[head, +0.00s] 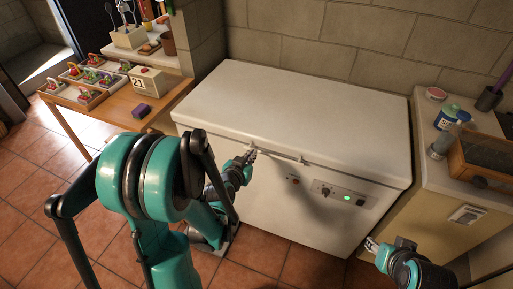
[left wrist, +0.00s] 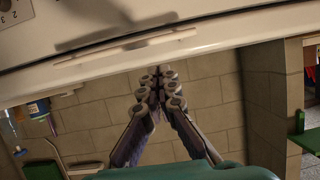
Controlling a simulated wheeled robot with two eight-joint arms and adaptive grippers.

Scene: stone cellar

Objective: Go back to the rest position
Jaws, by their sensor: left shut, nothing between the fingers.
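A white chest freezer (head: 310,110) stands against the block wall in the head view, its lid down. A long light handle (head: 280,154) runs along its front edge; it also shows in the left wrist view (left wrist: 125,48). My left gripper (head: 250,156) is beside the left end of this handle in the head view. In the left wrist view the left gripper's fingers (left wrist: 160,82) are together with nothing between them, and they appear apart from the handle. My right gripper (head: 371,244) is low at the right, in front of the freezer; its fingers are too small to judge.
A counter (head: 430,160) with bottles and a wooden crate (head: 480,160) stands close on the right. Tiled floor (head: 40,205) is clear at left.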

